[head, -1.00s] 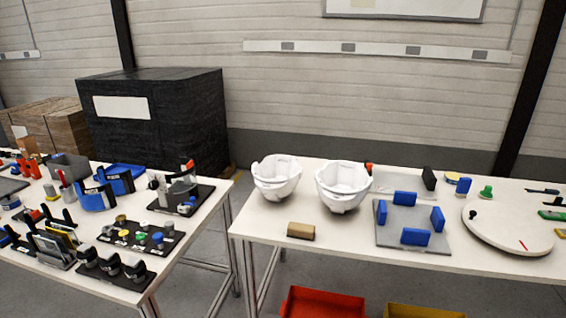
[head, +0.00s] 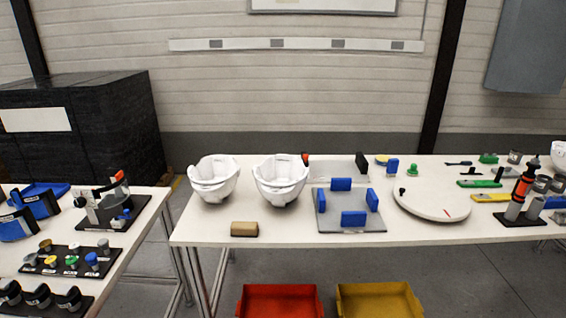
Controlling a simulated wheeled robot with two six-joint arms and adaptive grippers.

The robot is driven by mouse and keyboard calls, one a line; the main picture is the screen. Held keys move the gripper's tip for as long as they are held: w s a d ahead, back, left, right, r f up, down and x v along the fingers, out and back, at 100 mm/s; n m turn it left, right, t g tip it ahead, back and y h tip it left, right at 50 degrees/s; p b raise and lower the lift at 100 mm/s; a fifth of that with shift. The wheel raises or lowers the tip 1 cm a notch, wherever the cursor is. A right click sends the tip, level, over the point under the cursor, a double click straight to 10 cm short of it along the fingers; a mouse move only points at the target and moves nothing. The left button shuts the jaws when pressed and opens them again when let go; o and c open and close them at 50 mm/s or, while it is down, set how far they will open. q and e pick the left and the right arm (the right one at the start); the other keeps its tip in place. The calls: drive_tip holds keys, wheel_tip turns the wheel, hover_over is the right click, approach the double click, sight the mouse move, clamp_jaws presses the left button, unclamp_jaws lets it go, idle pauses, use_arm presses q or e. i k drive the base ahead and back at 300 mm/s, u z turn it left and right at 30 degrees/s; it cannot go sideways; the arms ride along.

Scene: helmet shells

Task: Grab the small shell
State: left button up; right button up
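Two white helmet shells sit side by side on the white table in the head view. The left shell (head: 213,182) and the right shell (head: 280,182) look close in size; I cannot tell for sure which is the small one. Part of another white shell (head: 559,155) shows at the far right edge. Neither of my grippers is in view.
A tan block (head: 244,229) lies in front of the shells. A grey plate (head: 333,216) with blue blocks and a white round disc (head: 430,204) are to the right. Red (head: 279,304) and yellow (head: 378,302) bins stand below the table. A gap separates the left table (head: 133,222).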

sight(215, 178)
drive_tip(key=k, duration=0.6)
drive_tip(key=u, duration=0.75)
drive_tip(key=i, duration=1.55)
drive_tip(key=z, duration=0.45)
